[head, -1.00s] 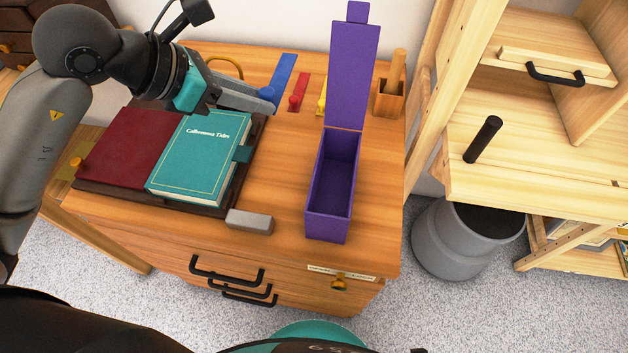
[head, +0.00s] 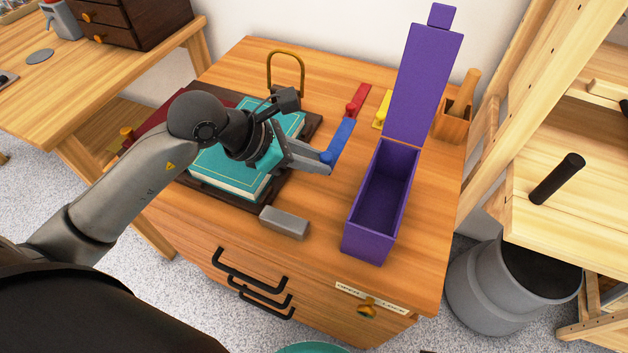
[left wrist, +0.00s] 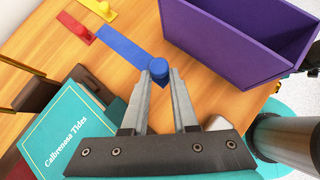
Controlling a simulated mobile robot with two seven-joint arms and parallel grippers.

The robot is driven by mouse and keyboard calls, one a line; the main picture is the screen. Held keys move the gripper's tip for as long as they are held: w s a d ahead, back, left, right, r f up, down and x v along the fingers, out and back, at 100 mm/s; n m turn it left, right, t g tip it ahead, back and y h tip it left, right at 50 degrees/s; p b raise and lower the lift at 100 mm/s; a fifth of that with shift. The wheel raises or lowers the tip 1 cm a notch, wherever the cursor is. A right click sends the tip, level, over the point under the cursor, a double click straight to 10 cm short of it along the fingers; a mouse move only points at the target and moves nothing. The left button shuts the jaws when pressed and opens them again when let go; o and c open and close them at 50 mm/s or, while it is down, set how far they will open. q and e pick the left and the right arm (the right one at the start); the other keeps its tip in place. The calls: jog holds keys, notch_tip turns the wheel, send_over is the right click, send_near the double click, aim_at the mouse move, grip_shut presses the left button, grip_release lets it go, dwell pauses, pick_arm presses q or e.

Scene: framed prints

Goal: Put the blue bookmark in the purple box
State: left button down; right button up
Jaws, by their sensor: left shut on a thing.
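The blue bookmark (head: 341,142) is a flat strip with a round knob at one end. My left gripper (head: 326,162) is shut on that knob, just left of the purple box. The left wrist view also shows the gripper (left wrist: 162,80) at the knob, with the blue strip (left wrist: 128,43) reaching away from it. The purple box (head: 349,245) stands on the desk with its lid (head: 423,80) raised upright and its inside looking empty. Its side also shows in the left wrist view (left wrist: 205,50). My right gripper is not in view.
A red bookmark (head: 357,100) and a yellow one (head: 383,108) lie behind. A teal book (head: 228,172) lies on a dark tray at left. A grey block (head: 284,222) sits near the front edge. A wooden holder (head: 453,123) stands right of the lid.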

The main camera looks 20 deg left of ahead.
pick_arm(q)
jog(key=shift+f, duration=0.9)
notch_tip(320, 180, down, 2)
jog(key=shift+f+b, duration=0.15)
jog(key=shift+b, duration=0.55)
jog(key=shift+f, duration=0.65)
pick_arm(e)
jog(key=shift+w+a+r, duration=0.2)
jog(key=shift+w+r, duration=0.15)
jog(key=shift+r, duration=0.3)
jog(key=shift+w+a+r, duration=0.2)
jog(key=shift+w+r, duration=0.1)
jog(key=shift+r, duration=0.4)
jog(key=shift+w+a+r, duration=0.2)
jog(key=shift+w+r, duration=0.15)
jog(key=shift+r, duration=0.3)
pick_arm(q)
jog(key=shift+f+b, duration=0.1)
jog(key=shift+b, duration=0.2)
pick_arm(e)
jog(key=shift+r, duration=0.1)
pick_arm(q)
jog(key=c, duration=0.7)
grip_release()
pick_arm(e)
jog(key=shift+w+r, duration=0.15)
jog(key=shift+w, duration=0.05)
